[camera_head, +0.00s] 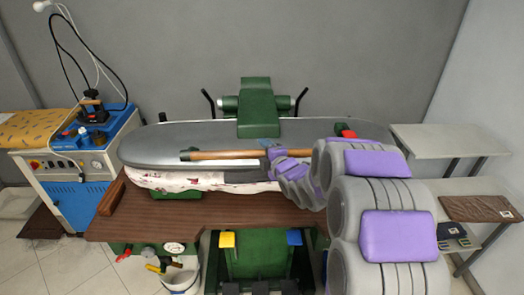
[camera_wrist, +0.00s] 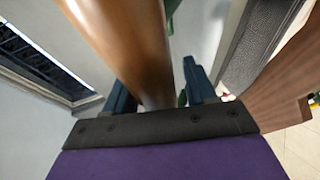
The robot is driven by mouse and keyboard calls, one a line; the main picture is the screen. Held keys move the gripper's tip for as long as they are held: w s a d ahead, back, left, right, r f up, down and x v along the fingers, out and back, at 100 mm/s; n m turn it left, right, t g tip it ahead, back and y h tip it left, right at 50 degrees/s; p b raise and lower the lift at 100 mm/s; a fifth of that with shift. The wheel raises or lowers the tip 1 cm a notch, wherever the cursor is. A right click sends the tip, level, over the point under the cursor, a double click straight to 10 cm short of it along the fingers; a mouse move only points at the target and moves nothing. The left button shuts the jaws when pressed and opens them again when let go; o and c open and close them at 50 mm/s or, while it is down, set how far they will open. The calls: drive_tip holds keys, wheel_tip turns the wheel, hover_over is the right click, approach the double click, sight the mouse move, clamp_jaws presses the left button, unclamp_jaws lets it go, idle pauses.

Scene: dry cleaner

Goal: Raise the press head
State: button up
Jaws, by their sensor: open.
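The press head (camera_head: 165,143) is a long grey slab with rounded ends. It lies low, over a padded board with a white, red-patterned cover (camera_head: 190,181). A wooden handle bar (camera_head: 217,155) runs along its front. My gripper (camera_head: 268,147) is at the right part of this bar. In the wrist view, the wooden bar (camera_wrist: 130,40) passes between the two dark blue fingers of my gripper (camera_wrist: 160,92), which are open around it. Whether either finger touches the bar is unclear. My arm hides the front right of the press.
A brown table (camera_head: 130,226) surrounds the press, with pedals (camera_head: 260,288) below. A blue and white steam unit (camera_head: 75,175) carrying an iron (camera_head: 93,108) stands left. Grey shelves (camera_head: 445,140) stand right, one holding a brown folded item (camera_head: 480,208). The wall is close behind.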

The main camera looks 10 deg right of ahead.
drive_tip(key=shift+d, duration=0.25)
drive_tip(key=shift+c, duration=0.3)
drive_tip(key=shift+d, duration=0.2)
drive_tip(key=c, duration=0.3)
drive_tip(key=shift+a, duration=0.25)
clamp_jaws()
